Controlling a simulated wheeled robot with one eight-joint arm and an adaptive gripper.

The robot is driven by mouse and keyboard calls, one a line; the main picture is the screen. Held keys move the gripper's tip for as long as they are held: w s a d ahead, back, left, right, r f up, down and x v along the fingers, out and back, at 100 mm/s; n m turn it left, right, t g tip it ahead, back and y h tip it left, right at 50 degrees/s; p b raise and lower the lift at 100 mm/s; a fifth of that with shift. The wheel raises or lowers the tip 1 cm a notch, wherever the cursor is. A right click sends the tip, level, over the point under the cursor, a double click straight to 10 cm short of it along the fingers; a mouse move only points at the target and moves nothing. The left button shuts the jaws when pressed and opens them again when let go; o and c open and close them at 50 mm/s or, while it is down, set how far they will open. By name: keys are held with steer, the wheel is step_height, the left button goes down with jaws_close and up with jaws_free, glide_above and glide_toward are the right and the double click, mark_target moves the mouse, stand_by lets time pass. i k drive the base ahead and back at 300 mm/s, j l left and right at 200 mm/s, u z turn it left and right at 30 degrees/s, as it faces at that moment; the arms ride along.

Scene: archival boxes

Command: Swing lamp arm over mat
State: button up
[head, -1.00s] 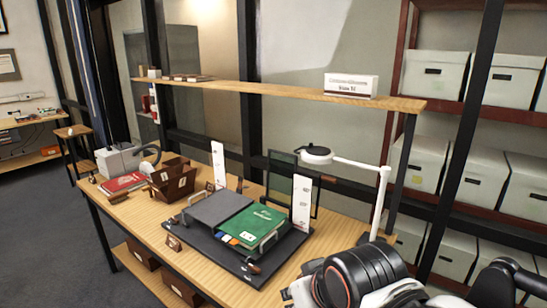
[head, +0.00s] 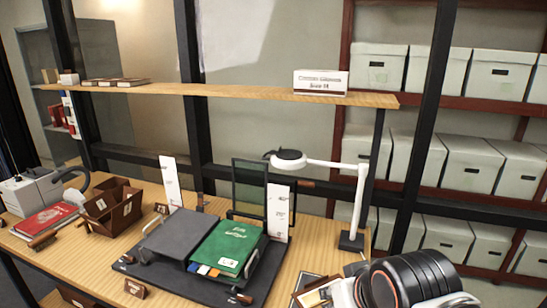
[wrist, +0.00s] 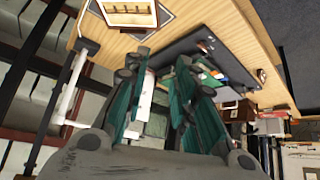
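The desk lamp (head: 360,205) stands at the back right of the table, with a white upright post and a black base. A grey slab (head: 182,233) and a green book (head: 225,245) lie over the mat. In the wrist view the lamp post (wrist: 72,85) is left of my gripper (wrist: 162,65).
A brown box (head: 112,206) and red book (head: 45,219) are at the table's left. Upright white cards (head: 278,210) and a dark framed panel (head: 249,188) stand behind the mat. A wooden shelf (head: 220,92) spans above. A framed wooden tray (wrist: 128,12) lies near the lamp base.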

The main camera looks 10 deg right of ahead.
mark_target(364, 169)
steer(key=i+j+u, duration=0.1)
steer(key=i+j, duration=0.3)
steer(key=j, duration=0.15)
steer(key=i+j+u, duration=0.15)
steer(key=i+j, duration=0.25)
steer(key=j, duration=0.1)
